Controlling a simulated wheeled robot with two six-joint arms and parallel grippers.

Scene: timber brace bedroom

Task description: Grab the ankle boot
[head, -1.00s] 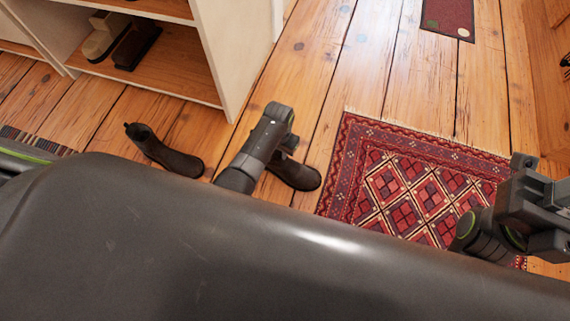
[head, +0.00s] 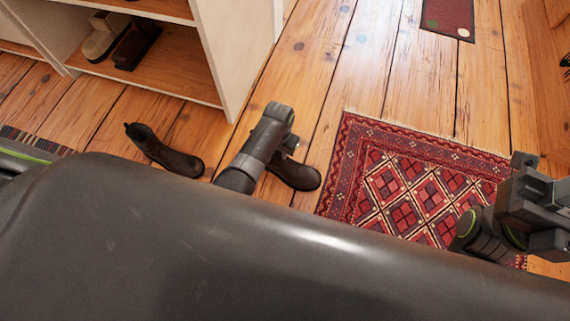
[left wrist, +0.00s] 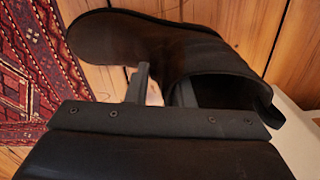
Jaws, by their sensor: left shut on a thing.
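A dark brown ankle boot (head: 296,174) is on the plank floor beside the rug, partly hidden by my left arm in the head view. My left gripper (head: 283,142) reaches down at it. In the left wrist view the same boot (left wrist: 140,38) lies across the picture, its opening to the right. My left gripper (left wrist: 163,88) is shut on the boot near its opening, one finger at the shaft's rim.
A white shelf unit (head: 237,60) with shoes (head: 134,45) on its wooden shelf stands at the upper left. A red patterned rug (head: 345,165) lies right of the held boot. Bare planks lie between shelf and rug. My dark body fills the lower picture.

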